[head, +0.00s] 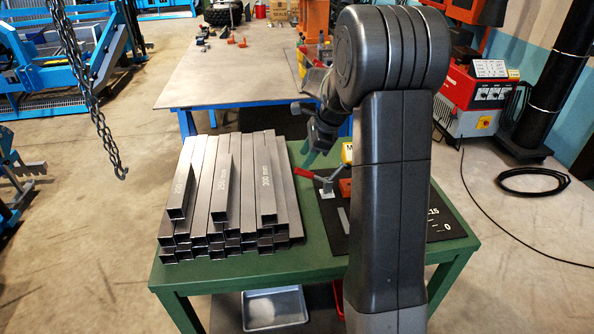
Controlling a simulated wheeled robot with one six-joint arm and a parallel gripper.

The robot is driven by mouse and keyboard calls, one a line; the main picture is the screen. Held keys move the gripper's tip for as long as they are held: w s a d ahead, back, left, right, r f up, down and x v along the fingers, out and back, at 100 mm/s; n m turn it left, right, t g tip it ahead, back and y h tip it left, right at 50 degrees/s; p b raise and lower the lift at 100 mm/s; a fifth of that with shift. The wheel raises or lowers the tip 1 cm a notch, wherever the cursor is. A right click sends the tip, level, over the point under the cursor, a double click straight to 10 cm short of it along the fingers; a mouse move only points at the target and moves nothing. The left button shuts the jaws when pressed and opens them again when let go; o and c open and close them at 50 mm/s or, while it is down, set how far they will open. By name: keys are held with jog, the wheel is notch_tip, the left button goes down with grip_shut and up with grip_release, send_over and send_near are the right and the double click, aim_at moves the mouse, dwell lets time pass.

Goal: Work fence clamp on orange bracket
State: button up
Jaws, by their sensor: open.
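A toggle-type clamp with a red handle (304,173) and a pale metal body (326,186) stands on the green table, right of the steel tubes. The orange bracket (345,188) shows just right of the clamp, partly hidden behind my arm. My gripper (318,146) hangs above and slightly behind the clamp, apart from the handle as far as I can see. It is open, small and dark in the view, with nothing visible between its fingers. My arm hides much of the area to the right.
Stacked steel tubes (240,190) fill the left of the green table (310,262). A yellow block (347,152) and a black marked mat (447,226) lie partly behind my arm. A chain with a hook (119,170) hangs at left. A larger workbench (225,85) stands behind.

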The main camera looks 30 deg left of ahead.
aim_at(297, 170)
jog(key=x, duration=0.7)
jog(key=shift+a+f, duration=0.15)
grip_shut()
